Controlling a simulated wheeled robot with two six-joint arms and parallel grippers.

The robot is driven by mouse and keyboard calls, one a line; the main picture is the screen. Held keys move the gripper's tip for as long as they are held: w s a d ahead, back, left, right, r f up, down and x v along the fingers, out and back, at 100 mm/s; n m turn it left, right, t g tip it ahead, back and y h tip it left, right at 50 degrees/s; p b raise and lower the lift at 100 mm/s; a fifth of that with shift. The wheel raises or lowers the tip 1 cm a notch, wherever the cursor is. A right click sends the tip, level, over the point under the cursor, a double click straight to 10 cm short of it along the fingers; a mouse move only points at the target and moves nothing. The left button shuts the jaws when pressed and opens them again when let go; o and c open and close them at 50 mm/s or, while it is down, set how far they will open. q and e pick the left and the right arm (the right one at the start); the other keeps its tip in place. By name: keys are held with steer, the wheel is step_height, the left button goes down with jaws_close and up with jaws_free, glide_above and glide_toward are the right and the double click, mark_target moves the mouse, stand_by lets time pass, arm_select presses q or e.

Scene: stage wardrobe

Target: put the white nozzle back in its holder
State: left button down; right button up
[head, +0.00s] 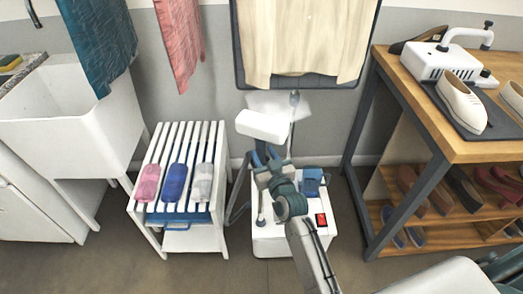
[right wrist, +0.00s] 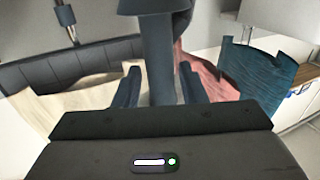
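The white nozzle (head: 262,125) is a block-shaped white head on a dark blue handle. My right gripper (head: 266,158) is shut on that handle just below the head. My left gripper is not in view.
A wooden workbench (head: 435,125) with shoes is on the right. Cream cloth (head: 300,40) hangs behind.

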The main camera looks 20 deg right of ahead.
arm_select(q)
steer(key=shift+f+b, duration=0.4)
arm_select(e)
steer(key=s, duration=0.6)
steer(key=shift+d, duration=0.15)
